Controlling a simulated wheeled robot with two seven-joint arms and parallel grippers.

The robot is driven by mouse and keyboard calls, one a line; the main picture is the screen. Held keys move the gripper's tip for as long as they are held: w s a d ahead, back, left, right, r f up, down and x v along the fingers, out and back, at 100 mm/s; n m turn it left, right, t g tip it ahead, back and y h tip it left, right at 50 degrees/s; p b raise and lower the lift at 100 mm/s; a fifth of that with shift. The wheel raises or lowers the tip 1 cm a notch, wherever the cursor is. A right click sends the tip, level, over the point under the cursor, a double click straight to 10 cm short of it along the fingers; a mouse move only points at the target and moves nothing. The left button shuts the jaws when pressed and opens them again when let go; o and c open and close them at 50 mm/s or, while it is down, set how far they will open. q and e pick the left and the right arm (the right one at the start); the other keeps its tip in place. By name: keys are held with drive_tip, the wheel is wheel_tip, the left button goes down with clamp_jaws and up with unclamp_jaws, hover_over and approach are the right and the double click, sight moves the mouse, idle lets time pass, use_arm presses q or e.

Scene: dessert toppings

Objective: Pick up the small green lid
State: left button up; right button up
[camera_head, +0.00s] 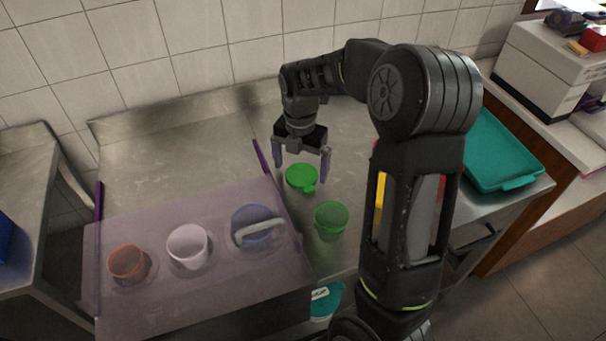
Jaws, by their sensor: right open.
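The small green lid (302,178) lies on the steel counter, its tab pointing to the lower right. My right gripper (300,174) is open, fingers pointing down, with one finger to each side of the lid in the picture. It looks empty; I cannot tell how high the fingertips are above the counter. A green cup (331,220) stands on the counter just in front of the lid, apart from it. My left gripper does not show.
A translucent purple panel (200,220) is at left, with an orange cup (127,263), a white cup (188,246) and a blue container (258,226). A teal tray (497,150) is at right. My right arm hides part of the counter. The back left counter is clear.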

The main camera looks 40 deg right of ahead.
drive_tip(key=shift+f, duration=0.75)
drive_tip(key=shift+c, duration=0.2)
drive_tip(key=c, duration=1.4)
